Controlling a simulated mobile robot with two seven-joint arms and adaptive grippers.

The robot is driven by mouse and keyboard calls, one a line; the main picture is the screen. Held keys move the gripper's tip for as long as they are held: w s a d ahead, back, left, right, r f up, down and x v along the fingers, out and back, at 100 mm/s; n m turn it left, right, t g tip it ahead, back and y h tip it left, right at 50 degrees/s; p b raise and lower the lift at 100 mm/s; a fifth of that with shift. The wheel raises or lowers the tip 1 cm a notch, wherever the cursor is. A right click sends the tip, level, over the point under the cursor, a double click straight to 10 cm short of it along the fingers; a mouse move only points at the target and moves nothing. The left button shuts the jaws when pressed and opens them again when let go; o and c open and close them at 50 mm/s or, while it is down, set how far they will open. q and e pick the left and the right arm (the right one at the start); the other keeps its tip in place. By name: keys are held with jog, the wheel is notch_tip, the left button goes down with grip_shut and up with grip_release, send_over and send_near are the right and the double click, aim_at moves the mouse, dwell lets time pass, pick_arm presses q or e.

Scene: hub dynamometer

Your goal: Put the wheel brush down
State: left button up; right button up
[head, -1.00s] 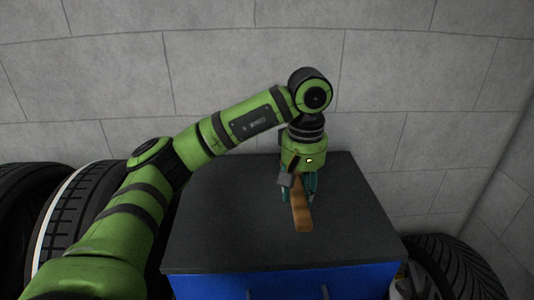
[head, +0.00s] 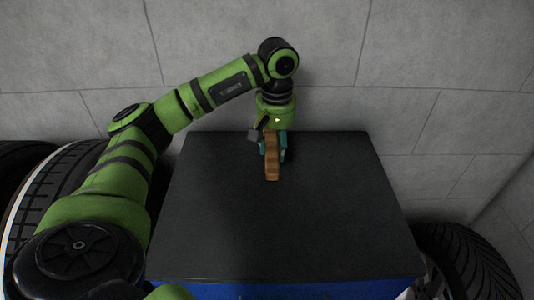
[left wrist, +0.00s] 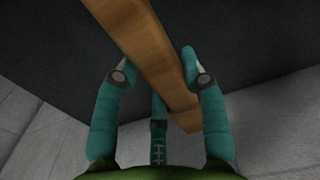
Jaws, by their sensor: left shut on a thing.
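The wheel brush (head: 271,160) shows as a brown wooden handle at the far part of the dark cabinet top (head: 290,225). My left gripper (head: 273,143) comes down from above and is shut on it. In the left wrist view the teal fingers of my left gripper (left wrist: 155,78) close around the brush's wooden body (left wrist: 150,50), with the dark top behind it. I cannot tell whether the brush touches the top. Any bristles are hidden. My right gripper is not in view.
The cabinet has a blue front (head: 300,291). Tyres stand at the left (head: 50,185) and at the right (head: 470,260). A grey block wall (head: 420,60) rises close behind the cabinet. The middle and front of the top are clear.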

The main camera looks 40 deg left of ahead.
pick_arm(q)
jog(key=shift+a+f, duration=0.4)
jog(key=shift+a, duration=0.35)
jog(key=shift+a+f, duration=0.4)
jog(key=shift+f, duration=0.05)
notch_tip(320, 180, down, 4)
jog(key=shift+r+p, duration=0.15)
jog(key=shift+p, duration=0.55)
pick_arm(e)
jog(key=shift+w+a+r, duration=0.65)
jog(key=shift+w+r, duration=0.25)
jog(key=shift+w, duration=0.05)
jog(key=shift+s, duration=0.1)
pick_arm(q)
jog(key=shift+f, duration=0.2)
jog(key=o, duration=1.1)
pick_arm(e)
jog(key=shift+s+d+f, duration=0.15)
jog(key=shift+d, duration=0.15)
